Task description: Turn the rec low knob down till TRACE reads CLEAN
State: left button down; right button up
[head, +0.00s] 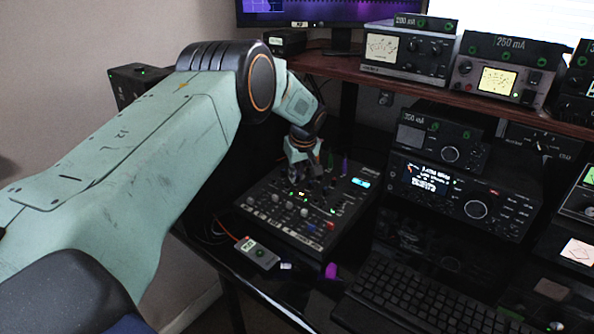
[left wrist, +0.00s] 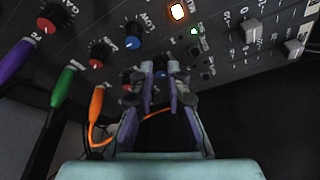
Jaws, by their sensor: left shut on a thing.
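The mixer (head: 280,226) lies on the desk with rows of knobs and faders. My left gripper (head: 315,182) reaches down to its upper part. In the left wrist view my left gripper (left wrist: 160,75) is shut on a small knob, which the fingertips mostly hide. I cannot read that knob's label or pointer. A blue knob (left wrist: 133,36) and several red knobs, one here (left wrist: 101,50), stand free beside the fingers. A monitor (head: 330,10) shows a purple screen at the top edge; I see no readable TRACE word. My right gripper is not in view.
Purple, green and orange plugs (left wrist: 97,100) stick up near my left fingers. A lit button (left wrist: 178,11) glows close by. A small grey device (head: 257,252) lies before the mixer. Radios (head: 465,195) and a keyboard (head: 420,300) fill the right. A shelf (head: 440,92) runs above.

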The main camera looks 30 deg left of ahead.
pick_arm(q)
jog(key=shift+s+f+n, duration=0.1)
jog(key=shift+f+n, duration=0.05)
jog(key=shift+n, duration=0.25)
jog(key=c, duration=1.4)
grip_release()
jog(key=shift+a, duration=0.1)
jog(key=shift+o, duration=0.2)
jog(key=v, duration=1.2)
